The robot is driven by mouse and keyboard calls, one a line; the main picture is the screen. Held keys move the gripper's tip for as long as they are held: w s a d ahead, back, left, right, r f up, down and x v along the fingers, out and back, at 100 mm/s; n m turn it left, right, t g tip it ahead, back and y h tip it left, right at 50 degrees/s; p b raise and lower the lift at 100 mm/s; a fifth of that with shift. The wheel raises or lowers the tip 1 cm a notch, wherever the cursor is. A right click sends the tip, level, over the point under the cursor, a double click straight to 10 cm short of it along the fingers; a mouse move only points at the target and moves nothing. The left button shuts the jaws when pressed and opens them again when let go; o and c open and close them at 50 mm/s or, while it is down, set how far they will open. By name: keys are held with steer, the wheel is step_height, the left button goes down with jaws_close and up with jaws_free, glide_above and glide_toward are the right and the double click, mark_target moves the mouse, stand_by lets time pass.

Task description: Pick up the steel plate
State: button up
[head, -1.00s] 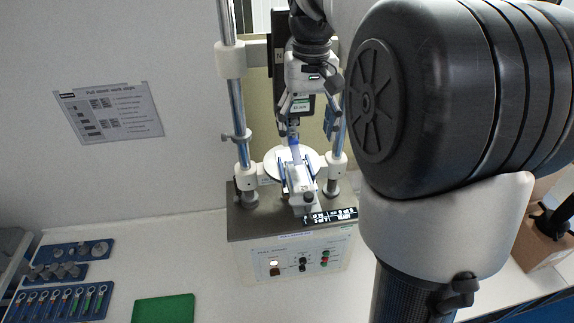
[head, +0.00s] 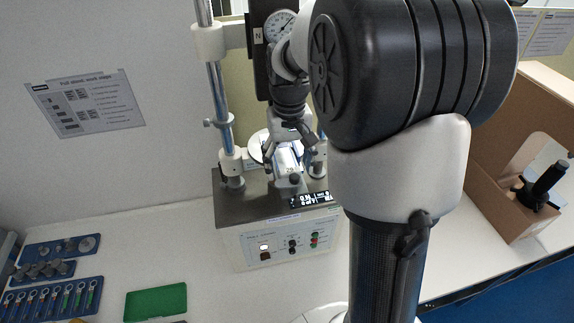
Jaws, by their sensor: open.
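My gripper (head: 285,152) is open and points down at the clamp fixture of the pull stand (head: 225,208). Its fingers are low, one on each side of a pale block (head: 288,157) on the fixture. I cannot tell whether they touch it. I cannot make out the steel plate for sure; the gripper and arm hide much of the fixture. A round white disc (head: 257,146) shows behind the gripper.
My arm covers the centre right. The stand's chrome column (head: 216,88) and dial gauge (head: 280,25) are close to the gripper. A green mat (head: 156,302), blue tool trays (head: 52,299) and a cardboard box (head: 500,200) lie around. The white bench at left is partly clear.

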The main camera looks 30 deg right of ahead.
steer(key=shift+f, duration=0.3)
steer(key=shift+c, duration=0.3)
steer(key=c, duration=1.3)
